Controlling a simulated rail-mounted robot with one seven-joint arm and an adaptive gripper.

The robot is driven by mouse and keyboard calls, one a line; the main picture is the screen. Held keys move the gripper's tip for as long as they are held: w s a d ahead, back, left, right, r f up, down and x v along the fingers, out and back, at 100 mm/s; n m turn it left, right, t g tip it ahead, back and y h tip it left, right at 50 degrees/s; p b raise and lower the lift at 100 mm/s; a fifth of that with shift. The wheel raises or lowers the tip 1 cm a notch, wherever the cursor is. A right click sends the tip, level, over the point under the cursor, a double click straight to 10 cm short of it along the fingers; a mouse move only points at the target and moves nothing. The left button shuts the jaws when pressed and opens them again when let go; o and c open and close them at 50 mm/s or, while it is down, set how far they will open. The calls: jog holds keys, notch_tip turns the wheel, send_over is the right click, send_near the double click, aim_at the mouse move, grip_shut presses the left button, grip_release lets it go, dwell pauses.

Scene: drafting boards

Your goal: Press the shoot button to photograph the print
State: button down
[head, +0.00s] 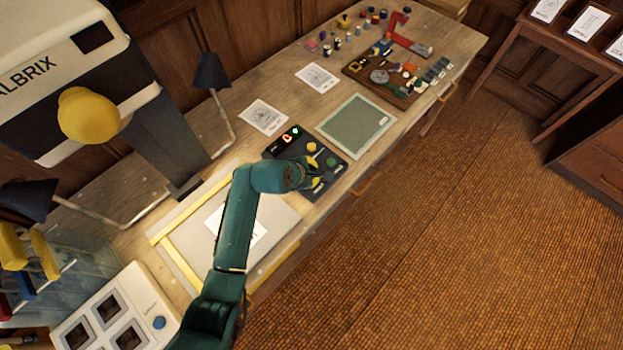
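A dark control panel (273,152) lies on the long wooden bench, with small lit red and green displays at its far left end. A yellow round control (311,147) and a green one (331,162) show on its face. I cannot read which one is the shoot button. My gripper (317,182) is low over the panel's near part and hides some of it. Whether its fingers are open or shut is too small to tell. The white print (240,226) lies on a pale board with yellow edge strips, partly hidden behind my arm.
A large camera head (60,65) with a yellow knob stands at left. Two dark lamps (211,72) flank it. A green mat (355,124) lies beyond the panel, then a tray of small parts (390,93). A white box with square windows (105,310) is at lower left.

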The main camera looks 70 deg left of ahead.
dwell(0.3)
jog(key=shift+f, duration=0.45)
jog(key=shift+f, duration=0.5)
dwell(0.4)
jog(key=shift+r+p, duration=0.9)
jog(key=shift+p, duration=0.2)
notch_tip(320, 180, up, 5)
jog(key=p, duration=0.5)
jog(key=shift+r+p, duration=0.15)
jog(key=shift+p, duration=0.25)
